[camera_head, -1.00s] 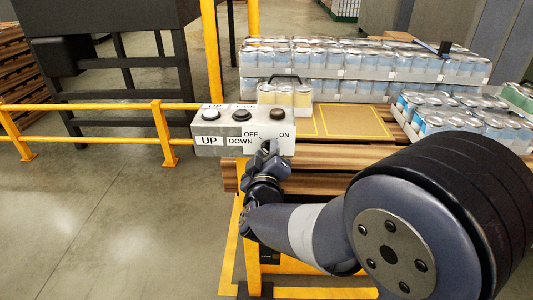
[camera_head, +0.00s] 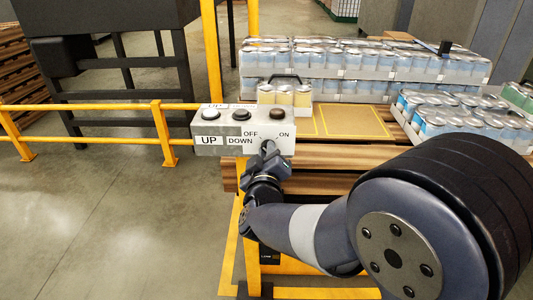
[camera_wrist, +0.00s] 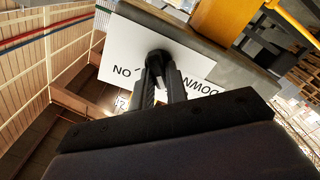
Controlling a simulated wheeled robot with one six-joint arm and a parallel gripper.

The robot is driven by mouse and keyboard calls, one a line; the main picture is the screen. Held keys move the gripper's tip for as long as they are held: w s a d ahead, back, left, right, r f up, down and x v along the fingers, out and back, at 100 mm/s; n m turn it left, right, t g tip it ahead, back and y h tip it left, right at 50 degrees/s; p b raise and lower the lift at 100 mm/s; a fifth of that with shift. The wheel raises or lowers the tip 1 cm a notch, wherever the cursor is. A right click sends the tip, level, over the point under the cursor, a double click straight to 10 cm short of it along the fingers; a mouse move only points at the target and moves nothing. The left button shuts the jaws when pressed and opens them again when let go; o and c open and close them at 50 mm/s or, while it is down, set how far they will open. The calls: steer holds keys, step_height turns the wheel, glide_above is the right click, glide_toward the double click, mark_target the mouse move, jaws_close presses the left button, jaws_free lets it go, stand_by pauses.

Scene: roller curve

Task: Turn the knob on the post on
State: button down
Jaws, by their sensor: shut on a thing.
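The grey control box (camera_head: 207,128) on the yellow post has a white front plate marked OFF and ON. The black knob (camera_wrist: 157,56) sits on that plate; in the wrist view the plate is upside down, with the ON label (camera_wrist: 122,72) to the knob's left. My gripper (camera_wrist: 161,72) is shut on the knob, one finger on each side. In the head view my gripper (camera_head: 268,150) covers the knob just below the OFF and ON labels, so its exact angle is hard to tell.
A yellow railing (camera_head: 80,138) runs left. Behind are trays of cans (camera_head: 350,62) and a wooden pallet (camera_head: 340,152). The floor at front left is clear.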

steer(key=shift+d+m+b, duration=0.2)
steer(key=shift+m+b, duration=2)
steer(key=shift+m, duration=2.15)
steer(key=shift+d+m+b, duration=0.2)
steer(key=shift+m+b, duration=1.95)
steer(key=shift+m, duration=2.2)
steer(key=c, duration=1.4)
jaws_free()
steer(key=shift+s, duration=0.1)
steer(key=s+p, duration=0.2)
steer(key=s, duration=0.8)
steer(key=shift+s+a, duration=0.2)
steer(key=shift+s, duration=0.15)
